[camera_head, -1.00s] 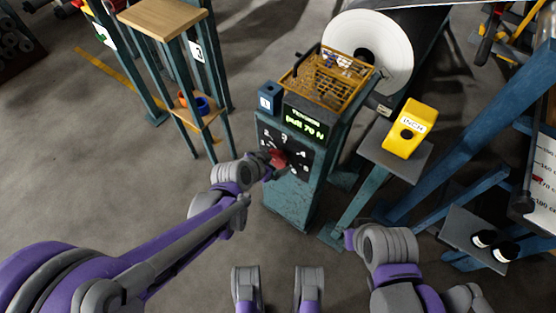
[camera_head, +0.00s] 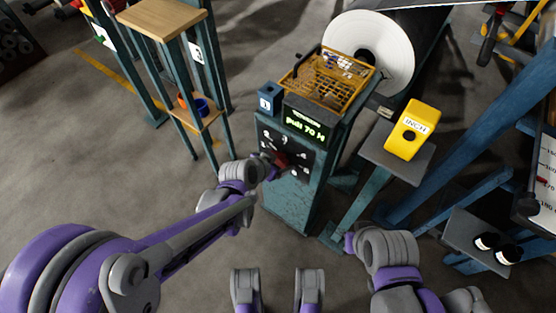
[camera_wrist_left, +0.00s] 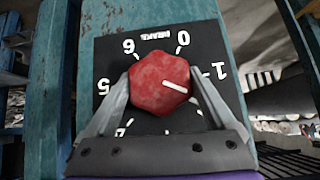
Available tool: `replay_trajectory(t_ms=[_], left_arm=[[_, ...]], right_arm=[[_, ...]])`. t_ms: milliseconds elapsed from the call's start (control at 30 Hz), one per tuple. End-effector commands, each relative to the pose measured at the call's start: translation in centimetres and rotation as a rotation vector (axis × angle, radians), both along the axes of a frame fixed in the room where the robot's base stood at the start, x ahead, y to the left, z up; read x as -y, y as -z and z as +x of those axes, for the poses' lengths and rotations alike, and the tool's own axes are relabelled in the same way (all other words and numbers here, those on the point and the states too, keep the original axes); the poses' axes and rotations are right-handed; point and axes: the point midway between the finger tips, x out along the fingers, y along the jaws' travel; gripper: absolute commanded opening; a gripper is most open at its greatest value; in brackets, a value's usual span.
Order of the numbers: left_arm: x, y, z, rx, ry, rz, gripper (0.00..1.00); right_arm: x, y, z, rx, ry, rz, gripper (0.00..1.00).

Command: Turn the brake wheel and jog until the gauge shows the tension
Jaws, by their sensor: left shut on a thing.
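The red brake wheel (camera_wrist_left: 155,80) sits on a black dial plate (camera_wrist_left: 115,55) marked with white numbers. Its white pointer lies a little past 1, and the plate reads upside down in the left wrist view. My left gripper (camera_wrist_left: 160,88) is shut on the wheel, one finger on each side. In the head view my left gripper (camera_head: 270,161) covers part of the wheel. The green display (camera_head: 305,126) above reads "pull 70 N". A yellow INCH box (camera_head: 412,129) with a black button stands to the right. A white scale board (camera_head: 546,180), probably the gauge, is cut off at the right edge.
A yellow wire basket (camera_head: 328,78) tops the teal stand (camera_head: 289,206), near a large white roll (camera_head: 372,50). A wooden-topped rack (camera_head: 162,18) is at left. A low shelf (camera_head: 470,232) holds two black-and-white items. Grey floor is clear at left.

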Motion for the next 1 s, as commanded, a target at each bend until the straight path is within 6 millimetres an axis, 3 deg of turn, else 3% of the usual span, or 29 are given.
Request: replay_trajectory(t_ms=[400, 733, 767, 800, 1000], left_arm=[[-0.13, 0.11, 0.05, -0.125, -0.001, -0.168, 0.33], [-0.06, 0.05, -0.03, -0.133, 0.002, -0.181, 0.33], [-0.06, 0.05, -0.03, -0.133, 0.002, -0.181, 0.94], [-0.06, 0.05, -0.02, -0.133, 0.002, -0.181, 1.00], [-0.05, 0.02, 0.00, -0.133, 0.001, -0.181, 1.00]], right_arm=[[0.00, 0.46, 0.06, -0.001, 0.000, 0.000, 0.00], [0.00, 0.45, 0.07, -0.001, 0.000, 0.000, 0.00], [0.00, 0.45, 0.07, -0.001, 0.000, 0.000, 0.00], [0.00, 0.45, 0.07, -0.001, 0.000, 0.000, 0.00], [0.00, 0.44, 0.07, -0.001, 0.000, 0.000, 0.00]])
